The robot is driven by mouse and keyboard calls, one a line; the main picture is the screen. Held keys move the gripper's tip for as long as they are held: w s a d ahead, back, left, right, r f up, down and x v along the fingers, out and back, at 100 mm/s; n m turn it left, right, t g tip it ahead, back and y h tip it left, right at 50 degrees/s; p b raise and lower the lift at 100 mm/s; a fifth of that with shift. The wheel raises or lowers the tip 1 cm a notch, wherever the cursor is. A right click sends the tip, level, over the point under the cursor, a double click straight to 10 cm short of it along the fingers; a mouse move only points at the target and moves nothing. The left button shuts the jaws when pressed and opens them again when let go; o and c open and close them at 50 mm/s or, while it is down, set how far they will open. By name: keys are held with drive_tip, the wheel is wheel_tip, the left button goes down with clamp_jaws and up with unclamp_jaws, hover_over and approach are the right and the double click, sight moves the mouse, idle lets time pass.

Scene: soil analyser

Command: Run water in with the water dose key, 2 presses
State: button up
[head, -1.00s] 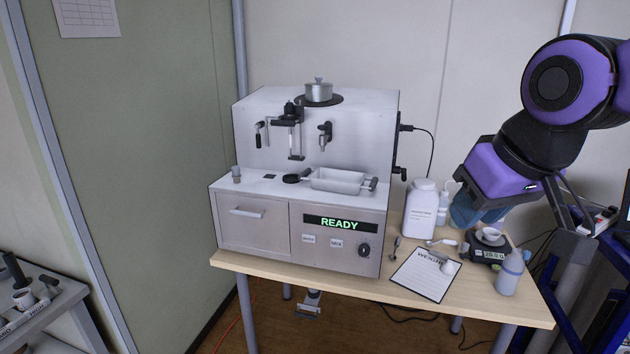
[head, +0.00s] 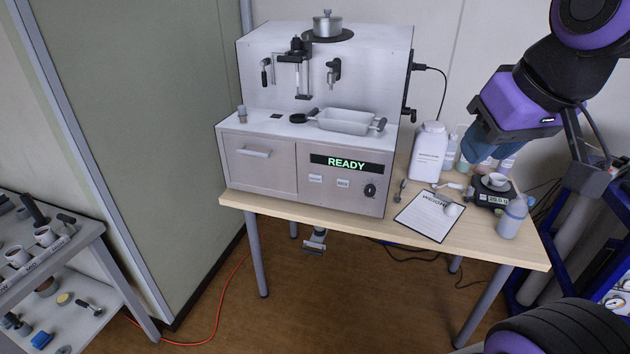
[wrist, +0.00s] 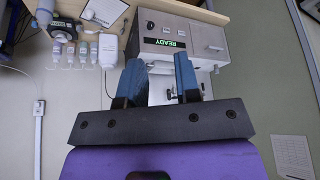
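The soil analyser (head: 262,160) is a grey-white machine standing on a wooden table, with a lit green READY display (head: 346,163). Below the display are two small pale keys, a left key (head: 315,179) and a right key (head: 343,183); their labels are too small to read surely, so I cannot tell which is the water dose key. A black knob (head: 370,191) sits to their right. My gripper (head: 478,158) is right of the analyser, above the table's back, apart from the keys. In the wrist view its blue fingers (wrist: 160,82) are spread with nothing between them.
A white tray (head: 345,122) and a spout are on the analyser. A white bottle (head: 428,152), a paper sheet (head: 429,216), a scale (head: 490,196) and a squeeze bottle (head: 512,218) stand right of it. A shelf trolley (head: 90,268) is at left.

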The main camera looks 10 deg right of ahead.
clamp_jaws()
idle(1.7)
